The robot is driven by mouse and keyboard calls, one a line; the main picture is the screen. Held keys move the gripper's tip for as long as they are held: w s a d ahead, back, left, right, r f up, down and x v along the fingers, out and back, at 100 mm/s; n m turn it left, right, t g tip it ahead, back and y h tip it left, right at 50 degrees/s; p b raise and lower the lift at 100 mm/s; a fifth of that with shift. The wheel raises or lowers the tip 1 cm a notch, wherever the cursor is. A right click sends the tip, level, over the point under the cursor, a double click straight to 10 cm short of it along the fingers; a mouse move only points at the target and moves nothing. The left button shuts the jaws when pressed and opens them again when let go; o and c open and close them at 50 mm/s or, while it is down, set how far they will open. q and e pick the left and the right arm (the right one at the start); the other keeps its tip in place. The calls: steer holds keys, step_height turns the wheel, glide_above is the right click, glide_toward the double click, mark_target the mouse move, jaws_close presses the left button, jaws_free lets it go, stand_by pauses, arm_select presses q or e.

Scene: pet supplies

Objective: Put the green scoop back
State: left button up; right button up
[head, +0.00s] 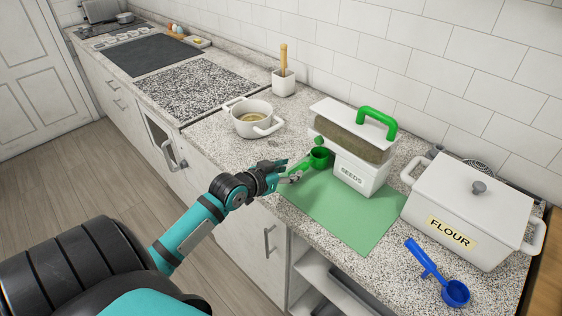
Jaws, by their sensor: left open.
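The green scoop (319,158) is at the left side of the white SEEDS container (362,177), above or at the back left edge of the green mat (345,222). My left gripper (296,173) is open, with its fingertips right beside the scoop on its near left side. The fingers hide part of the scoop, and I cannot tell whether they touch it. The SEEDS container stands upright on the mat and has a white lid with a green handle (377,117). A small green piece (319,141) shows at its left side. My right gripper is out of view.
A white FLOUR box (470,207) stands to the right, with a blue scoop (455,292) in front. A white two-handled pot (252,118) and a white utensil holder (283,83) stand at the back left. The front of the mat is clear.

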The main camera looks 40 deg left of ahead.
arm_select(q)
steer(key=shift+v, duration=1.75)
steer(key=shift+s+f, duration=0.1)
steer(key=shift+f, duration=0.05)
